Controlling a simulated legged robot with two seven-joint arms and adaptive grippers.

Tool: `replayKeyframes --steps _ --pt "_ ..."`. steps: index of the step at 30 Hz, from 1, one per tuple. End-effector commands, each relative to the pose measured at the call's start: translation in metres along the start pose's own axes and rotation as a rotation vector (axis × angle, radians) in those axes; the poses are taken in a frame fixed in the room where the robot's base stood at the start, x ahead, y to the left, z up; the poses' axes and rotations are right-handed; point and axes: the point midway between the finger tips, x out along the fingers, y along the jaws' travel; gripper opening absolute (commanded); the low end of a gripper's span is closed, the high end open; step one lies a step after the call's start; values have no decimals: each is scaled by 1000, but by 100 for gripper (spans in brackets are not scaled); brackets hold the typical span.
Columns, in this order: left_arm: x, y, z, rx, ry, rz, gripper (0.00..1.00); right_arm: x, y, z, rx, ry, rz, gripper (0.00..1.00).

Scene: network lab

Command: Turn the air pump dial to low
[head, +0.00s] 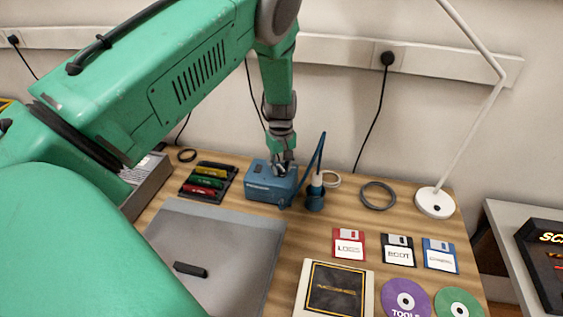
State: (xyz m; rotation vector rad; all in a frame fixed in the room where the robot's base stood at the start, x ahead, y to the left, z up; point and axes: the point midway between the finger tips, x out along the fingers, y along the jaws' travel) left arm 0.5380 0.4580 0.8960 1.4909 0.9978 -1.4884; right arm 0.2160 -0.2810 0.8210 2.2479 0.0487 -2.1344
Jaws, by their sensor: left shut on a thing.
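The air pump (262,184) is a small blue box near the back middle of the wooden table. My left gripper (282,170) points down onto the right part of the pump's top. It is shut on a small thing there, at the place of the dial. The dial itself is hidden by the fingers, so its setting cannot be read. My right gripper is not in view.
A blue bottle-like item (315,197) with a blue tube stands right of the pump. A marker tray (207,182) lies left, a grey mat (222,240) in front. Floppy disks (398,251), discs (405,299) and a white lamp (435,203) are at the right.

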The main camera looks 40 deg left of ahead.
Motion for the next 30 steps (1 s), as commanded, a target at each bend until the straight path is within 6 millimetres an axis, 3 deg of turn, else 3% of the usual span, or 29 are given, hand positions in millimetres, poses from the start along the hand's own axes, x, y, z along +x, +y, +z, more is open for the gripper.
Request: replayKeyframes --steps 17,18,20,30 --pt "6 -3 6 -37 -13 -10 0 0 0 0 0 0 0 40" --pt "6 -3 6 -36 -13 -10 27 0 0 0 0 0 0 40" --pt "6 -3 6 -36 -12 -9 44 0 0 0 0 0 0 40" --pt "1 -2 2 -36 -3 -2 44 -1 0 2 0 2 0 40"
